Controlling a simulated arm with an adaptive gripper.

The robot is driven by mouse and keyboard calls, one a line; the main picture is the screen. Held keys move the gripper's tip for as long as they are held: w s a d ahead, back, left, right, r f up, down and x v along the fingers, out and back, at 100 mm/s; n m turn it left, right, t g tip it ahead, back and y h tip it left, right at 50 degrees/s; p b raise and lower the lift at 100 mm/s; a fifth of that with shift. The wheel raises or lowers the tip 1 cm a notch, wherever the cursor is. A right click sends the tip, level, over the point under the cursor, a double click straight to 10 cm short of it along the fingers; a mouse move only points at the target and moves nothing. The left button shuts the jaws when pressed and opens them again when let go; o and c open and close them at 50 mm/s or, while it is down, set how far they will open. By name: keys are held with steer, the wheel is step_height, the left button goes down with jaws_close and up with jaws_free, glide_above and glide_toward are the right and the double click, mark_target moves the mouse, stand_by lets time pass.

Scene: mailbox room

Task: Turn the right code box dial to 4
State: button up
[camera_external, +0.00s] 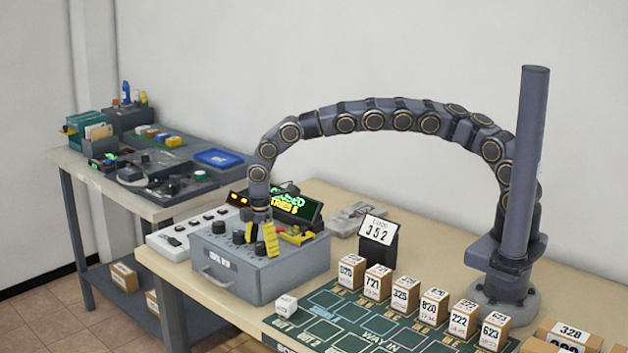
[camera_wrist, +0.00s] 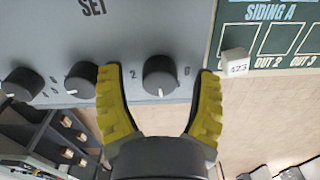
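The grey code box (camera_external: 255,270) with several black dials on top stands on the wooden table in the external view. In the wrist view, its right dial (camera_wrist: 160,76) is round and black, with a white pointer mark toward the bottom of the picture. A 2 shows at its left and a 6 at its right. My gripper (camera_wrist: 157,72) is open, its yellow fingers on either side of this dial with gaps between. In the external view, my gripper (camera_external: 262,238) is low over the box and hides part of the dials.
Two more dials (camera_wrist: 81,79) (camera_wrist: 22,84) sit left of it in the wrist view. A small white-topped block marked 423 (camera_wrist: 236,62) lies on the green board (camera_wrist: 258,40) to the right. In the external view, a lit display (camera_external: 292,204) stands behind the box.

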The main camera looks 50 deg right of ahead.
mark_target(262, 244)
step_height(262, 244, up, 12)
stand_by(0.6)
